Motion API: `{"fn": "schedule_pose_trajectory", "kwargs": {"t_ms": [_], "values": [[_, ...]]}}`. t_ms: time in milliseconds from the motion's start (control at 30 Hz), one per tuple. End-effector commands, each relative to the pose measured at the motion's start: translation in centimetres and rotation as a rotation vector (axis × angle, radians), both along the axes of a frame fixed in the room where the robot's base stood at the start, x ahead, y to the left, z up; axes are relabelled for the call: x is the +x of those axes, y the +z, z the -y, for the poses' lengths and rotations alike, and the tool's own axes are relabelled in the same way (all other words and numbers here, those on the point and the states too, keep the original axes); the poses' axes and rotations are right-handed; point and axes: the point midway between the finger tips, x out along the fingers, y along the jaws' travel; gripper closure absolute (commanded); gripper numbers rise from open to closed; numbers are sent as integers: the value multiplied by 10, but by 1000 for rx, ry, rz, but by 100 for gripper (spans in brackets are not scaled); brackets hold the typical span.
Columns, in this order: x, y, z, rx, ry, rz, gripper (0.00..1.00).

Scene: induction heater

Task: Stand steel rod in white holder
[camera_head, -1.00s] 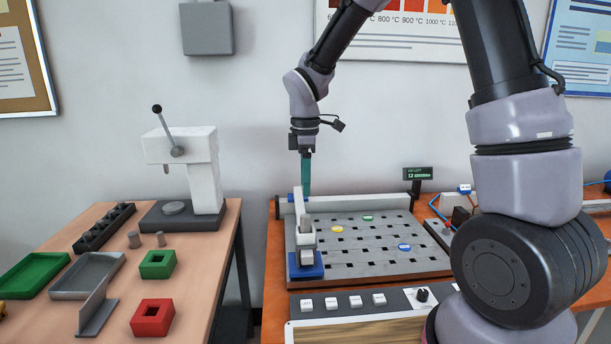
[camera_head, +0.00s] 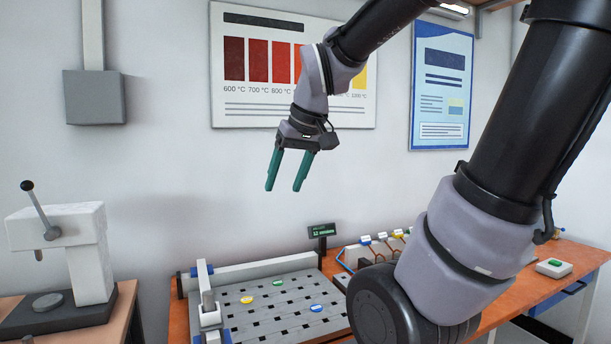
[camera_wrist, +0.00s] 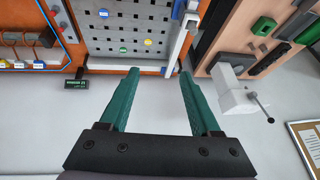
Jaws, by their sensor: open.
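My gripper (camera_head: 284,187) is open and empty, raised in front of the wall above the perforated grey plate (camera_head: 290,290). Its two green fingers point down and are well apart; they also show in the wrist view (camera_wrist: 159,73). A white fixture (camera_head: 202,273) with a greyish upright part stands at the plate's left edge, and it shows in the wrist view (camera_wrist: 190,22). I cannot tell whether this fixture is the white holder. I cannot make out the steel rod with certainty in either view. Nothing is between the fingers.
A white lever press (camera_head: 85,250) stands on the left table. Yellow, green and blue discs lie on the plate. A small display (camera_head: 321,231) stands behind it. In the wrist view, a green block (camera_wrist: 263,26) lies on the wooden table. Space around the gripper is clear.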

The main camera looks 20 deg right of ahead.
Motion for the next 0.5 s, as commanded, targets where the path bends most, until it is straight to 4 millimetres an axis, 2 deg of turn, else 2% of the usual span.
{"fn": "schedule_pose_trajectory", "kwargs": {"t_ms": [33,100,200,500], "values": [[-14,6,8,51,-90,28,36],[-27,10,15,118,-194,50,36],[-40,13,21,189,-297,72,36],[-48,15,25,237,-364,82,36]]}}
